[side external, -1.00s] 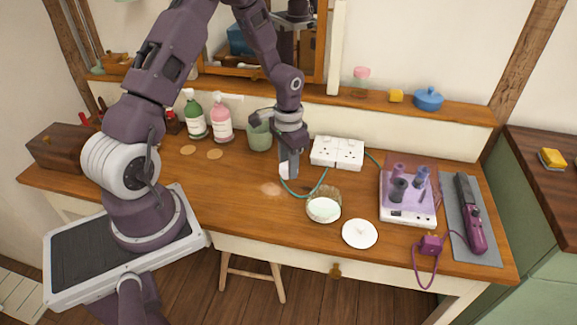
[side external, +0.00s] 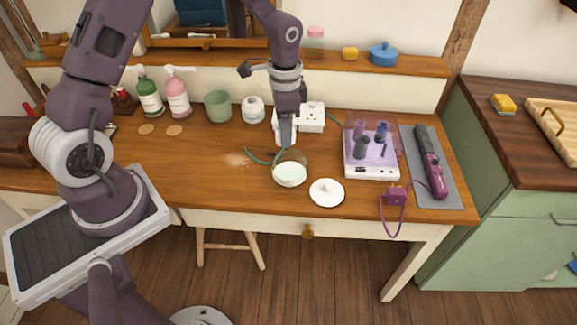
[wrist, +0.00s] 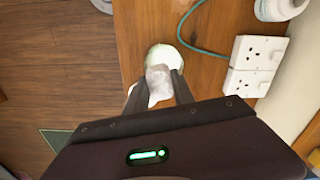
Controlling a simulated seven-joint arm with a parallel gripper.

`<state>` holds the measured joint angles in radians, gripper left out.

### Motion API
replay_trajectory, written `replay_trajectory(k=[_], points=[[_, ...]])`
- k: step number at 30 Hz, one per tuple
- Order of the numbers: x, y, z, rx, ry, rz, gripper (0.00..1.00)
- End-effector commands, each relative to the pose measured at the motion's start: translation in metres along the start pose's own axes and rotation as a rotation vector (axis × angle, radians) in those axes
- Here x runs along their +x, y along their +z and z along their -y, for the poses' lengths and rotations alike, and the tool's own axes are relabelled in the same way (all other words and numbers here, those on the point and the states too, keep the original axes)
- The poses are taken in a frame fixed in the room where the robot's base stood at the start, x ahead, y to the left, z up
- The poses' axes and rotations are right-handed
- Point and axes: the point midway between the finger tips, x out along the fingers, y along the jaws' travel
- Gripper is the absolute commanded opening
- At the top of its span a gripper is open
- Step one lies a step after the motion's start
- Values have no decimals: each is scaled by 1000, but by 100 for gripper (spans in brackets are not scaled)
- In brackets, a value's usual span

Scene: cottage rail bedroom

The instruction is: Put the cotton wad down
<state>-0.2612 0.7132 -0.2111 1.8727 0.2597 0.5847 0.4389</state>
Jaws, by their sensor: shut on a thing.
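My gripper (side external: 287,140) points down over the desk, just above and behind the glass jar (side external: 290,172) with white contents. In the wrist view my gripper (wrist: 157,86) is shut on the pale cotton wad (wrist: 158,75), which sits between the fingertips. The jar (wrist: 168,54) shows beyond the wad there, partly covered by it. The wad is not clearly visible in the side view. Whether it touches the jar cannot be told. The white knobbed lid (side external: 327,192) lies on the desk to the right of the jar.
White sockets (side external: 311,117) with a teal cable (side external: 258,160) are behind the gripper. A purple-topped device (side external: 372,150) and a purple tool on a grey mat (side external: 408,145) stand right. A green cup (side external: 218,106), white pot (side external: 252,109) and bottles stand back left. The left front desk is mostly clear.

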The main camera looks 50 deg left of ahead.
Motion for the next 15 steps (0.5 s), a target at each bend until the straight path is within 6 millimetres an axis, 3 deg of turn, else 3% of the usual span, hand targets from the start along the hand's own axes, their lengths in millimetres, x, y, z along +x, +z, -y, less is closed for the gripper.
replay_trajectory(k=[5,9,15], points=[[39,-12,6,225,6,-2,0],[73,-12,6,235,5,-3,0],[100,-13,6,232,3,-5,0]])
